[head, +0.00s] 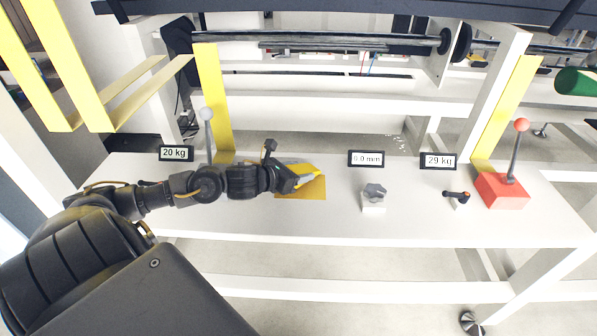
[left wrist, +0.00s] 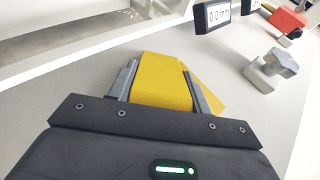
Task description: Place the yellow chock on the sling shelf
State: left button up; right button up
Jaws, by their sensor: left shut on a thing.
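The yellow chock (left wrist: 162,80) is between the two fingers of my left gripper (left wrist: 165,88) in the left wrist view. In the head view the left gripper (head: 304,180) reaches in from the left and is shut on the chock (head: 296,170), partly hiding it. A flat yellow patch (head: 312,191) lies on the white bench below and beside the chock. I cannot tell whether the chock touches it. Yellow bands (head: 140,92) form a hanging frame at the upper left; nothing is labelled as the sling shelf. My right gripper is not in view.
On the white bench (head: 235,222) stand a grey knob on a block (head: 374,195), a small black lever (head: 457,198) and a red block with a ball-topped lever (head: 502,190). Small displays (head: 366,158) line its back. A white-balled lever (head: 208,130) rises behind my left arm.

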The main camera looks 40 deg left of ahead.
pick_arm(q)
jog(key=shift+f, duration=0.1)
jog(key=shift+f, duration=0.15)
jog(key=o, duration=1.2)
